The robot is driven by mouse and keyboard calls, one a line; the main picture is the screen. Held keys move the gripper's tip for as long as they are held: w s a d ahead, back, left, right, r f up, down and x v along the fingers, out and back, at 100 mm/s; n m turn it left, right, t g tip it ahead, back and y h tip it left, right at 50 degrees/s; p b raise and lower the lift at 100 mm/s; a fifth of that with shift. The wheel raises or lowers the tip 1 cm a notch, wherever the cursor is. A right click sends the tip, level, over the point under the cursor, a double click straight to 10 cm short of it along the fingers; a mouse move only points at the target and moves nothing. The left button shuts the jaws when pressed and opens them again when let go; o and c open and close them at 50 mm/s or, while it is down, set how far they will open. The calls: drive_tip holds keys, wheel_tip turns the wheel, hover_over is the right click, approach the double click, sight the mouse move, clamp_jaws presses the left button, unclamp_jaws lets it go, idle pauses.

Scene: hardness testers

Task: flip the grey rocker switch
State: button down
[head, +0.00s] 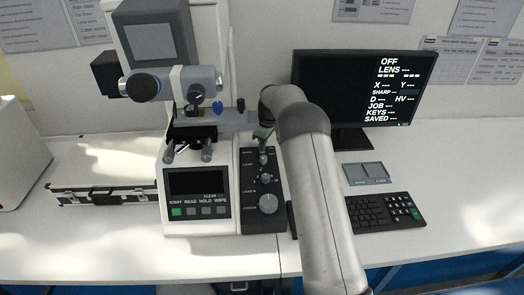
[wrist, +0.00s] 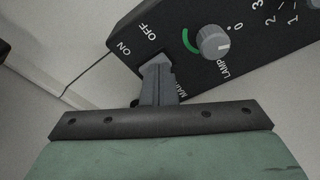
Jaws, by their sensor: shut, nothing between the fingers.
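The black control box (head: 259,218) stands right of the hardness tester (head: 198,226). In the wrist view, the box (wrist: 262,60) has ON and OFF labels and a partly covered label at its near end. The grey rocker switch lies at these labels, but my fingers cover it, so I cannot tell its position. My gripper (wrist: 156,68) is shut and empty, its fingertips over the switch spot beside the labels. I cannot tell whether they touch it. In the head view, my gripper (head: 263,140) is at the far end of the box, partly hidden by my arm.
A lamp knob (wrist: 213,41) sits close to my fingers on the box. The monitor (head: 362,85) at the right reads OFF at the top. A keyboard (head: 384,211) and a grey pad (head: 364,173) lie in front of it. A silver case (head: 104,194) lies at the left.

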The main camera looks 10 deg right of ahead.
drive_tip(key=shift+r+p, duration=1.8)
drive_tip(key=shift+r, duration=1.6)
